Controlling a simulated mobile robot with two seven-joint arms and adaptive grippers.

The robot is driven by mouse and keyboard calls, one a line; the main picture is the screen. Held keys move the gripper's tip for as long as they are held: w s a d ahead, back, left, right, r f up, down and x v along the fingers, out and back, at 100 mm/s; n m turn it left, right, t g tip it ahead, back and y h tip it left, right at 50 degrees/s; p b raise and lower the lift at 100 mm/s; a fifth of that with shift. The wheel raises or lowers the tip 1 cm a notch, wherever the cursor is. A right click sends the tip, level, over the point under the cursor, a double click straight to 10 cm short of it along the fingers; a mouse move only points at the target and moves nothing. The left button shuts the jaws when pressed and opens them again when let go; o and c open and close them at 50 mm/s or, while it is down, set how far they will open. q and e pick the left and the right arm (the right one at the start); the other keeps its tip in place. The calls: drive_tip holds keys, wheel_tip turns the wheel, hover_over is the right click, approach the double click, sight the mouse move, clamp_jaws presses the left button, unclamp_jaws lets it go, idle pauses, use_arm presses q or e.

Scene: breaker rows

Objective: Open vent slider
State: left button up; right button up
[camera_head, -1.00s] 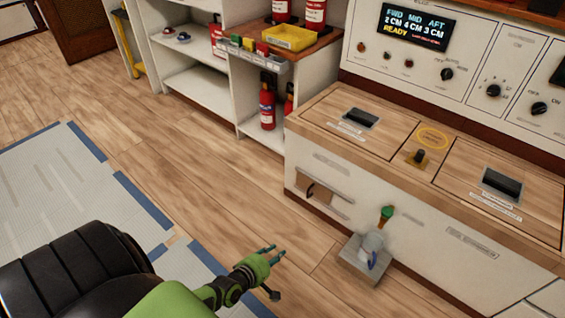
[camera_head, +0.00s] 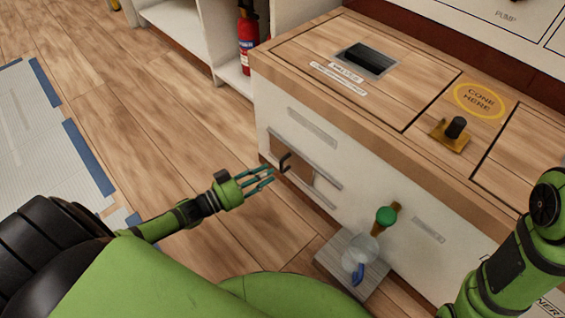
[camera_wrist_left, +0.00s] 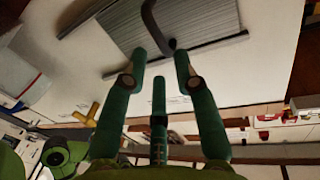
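The vent slider (camera_head: 301,170) is on the white front of the low bench, between two slanting grey rails. Its dark hooked handle (camera_head: 285,162) sticks out near the left end of the rails. My left gripper (camera_head: 268,178) is just left of the handle, its fingers spread and pointing at it. In the left wrist view, the gripper (camera_wrist_left: 161,58) is open and empty. There the dark handle (camera_wrist_left: 152,20) stands just beyond the fingertips, in front of a grey slatted panel (camera_wrist_left: 195,22). I cannot tell whether any finger touches it. My right gripper is not in view.
The wooden bench top (camera_head: 335,95) overhangs slightly. My right arm is at the right edge. The floor left of the bench is clear.

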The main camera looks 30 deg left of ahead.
sight(281, 166)
use_arm(q)
drive_tip(key=b+x, duration=0.2)
drive_tip(key=x, duration=0.3)
drive_tip(key=shift+f, duration=0.1)
drive_tip(key=shift+w+d+b, duration=0.25)
drive_tip(key=shift+w+b, duration=0.05)
drive_tip(key=shift+w, duration=0.1)
drive_tip(key=shift+c, duration=0.4)
clamp_jaws()
